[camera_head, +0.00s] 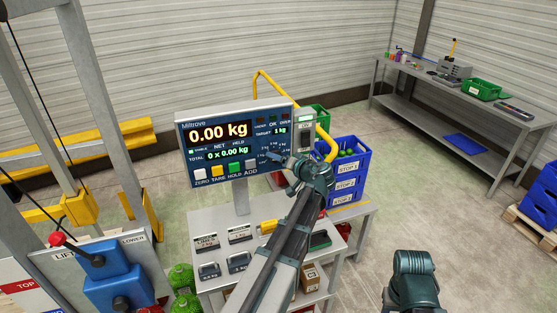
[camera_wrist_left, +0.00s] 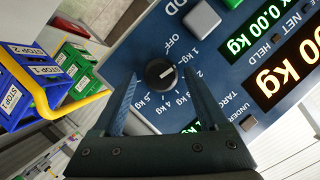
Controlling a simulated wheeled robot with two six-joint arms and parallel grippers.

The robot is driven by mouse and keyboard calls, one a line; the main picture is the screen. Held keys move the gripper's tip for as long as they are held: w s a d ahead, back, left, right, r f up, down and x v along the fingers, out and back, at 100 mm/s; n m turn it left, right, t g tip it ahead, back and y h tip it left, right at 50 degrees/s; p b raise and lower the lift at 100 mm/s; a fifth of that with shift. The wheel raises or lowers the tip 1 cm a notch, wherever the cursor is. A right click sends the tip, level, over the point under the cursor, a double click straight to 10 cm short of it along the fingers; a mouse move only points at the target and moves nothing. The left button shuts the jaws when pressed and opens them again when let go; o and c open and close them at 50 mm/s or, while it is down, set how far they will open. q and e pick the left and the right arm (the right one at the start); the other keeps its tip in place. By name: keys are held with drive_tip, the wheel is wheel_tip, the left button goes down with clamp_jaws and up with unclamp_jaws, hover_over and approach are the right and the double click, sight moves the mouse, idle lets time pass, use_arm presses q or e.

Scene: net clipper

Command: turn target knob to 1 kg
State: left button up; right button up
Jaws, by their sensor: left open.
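The scale display panel (camera_head: 236,147) is a dark blue box on a post, reading 0.00 kg, with its small TARGET field (camera_head: 280,130) showing 1 kg. In the left wrist view the black round target knob (camera_wrist_left: 158,75) sits among the labels OFF, 1 kg, 2 kg and others. A short white mark on it points towards the right, around the 1 kg and 2 kg labels. My left gripper (camera_head: 287,161) is at the panel's lower right and covers the knob area. Its open fingers (camera_wrist_left: 160,80) lie either side of the knob; contact cannot be told.
Right of the panel stand a yellow rail (camera_head: 329,146) and stacked blue crates (camera_head: 345,172) marked STOP. Coloured buttons, including a green one (camera_head: 235,168), line the panel's lower edge. A lift control with a red knob (camera_head: 57,239) stands at left.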

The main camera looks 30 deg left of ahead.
use_arm(q)
drive_tip(key=p+v, duration=0.3)
drive_tip(key=v, duration=1)
drive_tip(key=shift+p, duration=0.3)
drive_tip(key=shift+s+d, duration=0.15)
drive_tip(key=s+d+f+m+g+h+b, duration=0.6)
drive_tip(key=s+d+f+m+h+b, duration=0.2)
drive_tip(key=s+d+f, duration=1.4)
wheel_tip(320, 180, down, 4)
drive_tip(key=d+h+b, duration=0.2)
drive_tip(key=d+h, duration=0.1)
drive_tip(key=h, duration=0.1)
drive_tip(key=shift+b, duration=0.3)
